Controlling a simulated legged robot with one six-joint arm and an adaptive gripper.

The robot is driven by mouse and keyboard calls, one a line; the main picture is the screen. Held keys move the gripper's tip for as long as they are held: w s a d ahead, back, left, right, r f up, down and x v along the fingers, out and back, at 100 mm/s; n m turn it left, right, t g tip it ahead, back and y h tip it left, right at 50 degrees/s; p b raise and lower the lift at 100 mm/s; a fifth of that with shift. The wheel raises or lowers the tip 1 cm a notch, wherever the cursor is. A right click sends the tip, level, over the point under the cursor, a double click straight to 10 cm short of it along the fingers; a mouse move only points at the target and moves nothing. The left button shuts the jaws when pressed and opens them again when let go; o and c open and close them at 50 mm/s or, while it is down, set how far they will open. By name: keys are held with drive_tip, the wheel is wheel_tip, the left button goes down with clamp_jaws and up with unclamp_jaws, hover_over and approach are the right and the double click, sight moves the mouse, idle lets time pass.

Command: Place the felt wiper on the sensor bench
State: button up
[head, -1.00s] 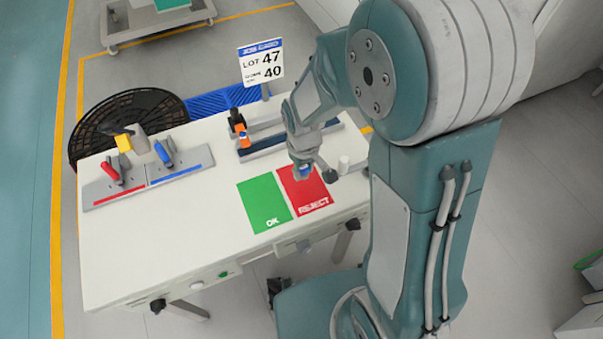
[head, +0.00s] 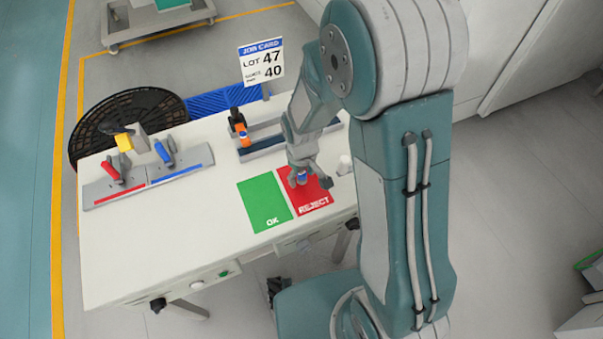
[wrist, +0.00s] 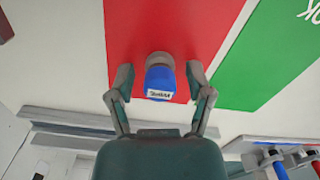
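A short object with a blue band and a small white label, likely the felt wiper (wrist: 159,82), stands on the red REJECT mat (wrist: 195,25) in the wrist view. Its label is too small to read surely. My gripper (wrist: 160,73) has one finger on each side of it, with a visible gap on both sides, so it is open. In the head view my gripper (head: 306,181) is low over the red mat and partly hides the blue object (head: 302,178). I cannot tell whether the white bench (head: 150,245) is the sensor bench.
A green OK mat (head: 264,203) lies left of the red one. Behind are grey rails with an orange-marked part (head: 243,136). Red- and blue-handled tools (head: 165,153) sit at left. The bench's front left is clear.

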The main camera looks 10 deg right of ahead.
drive_tip(key=shift+r, duration=0.15)
wheel_tip(320, 180, up, 12)
drive_tip(key=s+d+r+m+t, duration=0.2)
drive_tip(key=s+d+r+m, duration=0.1)
drive_tip(key=s+r, duration=0.4)
drive_tip(key=s+d+r+m+t, duration=0.2)
drive_tip(key=s+d+r+t, duration=0.1)
drive_tip(key=s+r, duration=0.4)
drive_tip(key=shift+d+r+m+t, duration=0.3)
drive_tip(key=shift+d+r+m, duration=0.1)
drive_tip(key=shift+d+r, duration=0.4)
idle(0.7)
